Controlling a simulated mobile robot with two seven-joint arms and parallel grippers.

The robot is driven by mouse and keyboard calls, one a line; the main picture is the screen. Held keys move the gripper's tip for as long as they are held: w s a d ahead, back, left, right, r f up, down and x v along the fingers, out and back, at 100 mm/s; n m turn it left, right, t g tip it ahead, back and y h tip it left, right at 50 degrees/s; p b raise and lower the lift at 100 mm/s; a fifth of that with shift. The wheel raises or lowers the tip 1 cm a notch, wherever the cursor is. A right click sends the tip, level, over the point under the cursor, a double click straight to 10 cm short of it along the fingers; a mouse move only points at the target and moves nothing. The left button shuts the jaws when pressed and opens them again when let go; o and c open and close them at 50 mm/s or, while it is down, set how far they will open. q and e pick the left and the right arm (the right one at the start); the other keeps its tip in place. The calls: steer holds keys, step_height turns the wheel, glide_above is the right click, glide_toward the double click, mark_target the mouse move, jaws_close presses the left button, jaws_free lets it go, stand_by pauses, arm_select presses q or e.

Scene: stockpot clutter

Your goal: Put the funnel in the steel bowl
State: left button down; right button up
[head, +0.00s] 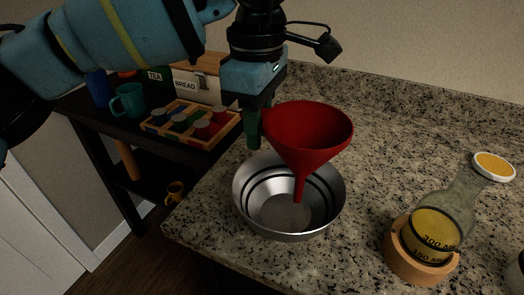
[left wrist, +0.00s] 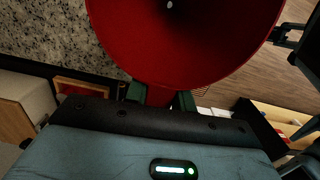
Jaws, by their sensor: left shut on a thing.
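The red funnel (head: 307,137) is held upright, cone up and spout down, over the steel bowl (head: 338,190). The bowl stands on the granite counter near its front left corner. The funnel's spout reaches down in front of the bowl's inside; I cannot tell whether its tip touches the bottom. My left gripper (head: 259,128) is shut on the funnel's left edge. In the left wrist view the funnel (left wrist: 185,45) fills the top, with the gripper's green fingers (left wrist: 160,95) on its near edge. My right gripper is not in view.
A dark side table with a teal mug (head: 130,100) and a wooden tray of jars (head: 160,128) stands left.

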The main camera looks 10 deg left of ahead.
arm_select(q)
steer(key=shift+f, duration=2)
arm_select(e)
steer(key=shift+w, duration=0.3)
arm_select(q)
steer(key=shift+f, duration=0.15)
steer(key=c, duration=1.2)
jaws_free()
steer(key=shift+o, duration=0.2)
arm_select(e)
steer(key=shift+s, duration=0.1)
arm_select(q)
step_height(320, 180, up, 12)
steer(key=shift+r+p, duration=0.15)
steer(key=shift+p, duration=0.15)
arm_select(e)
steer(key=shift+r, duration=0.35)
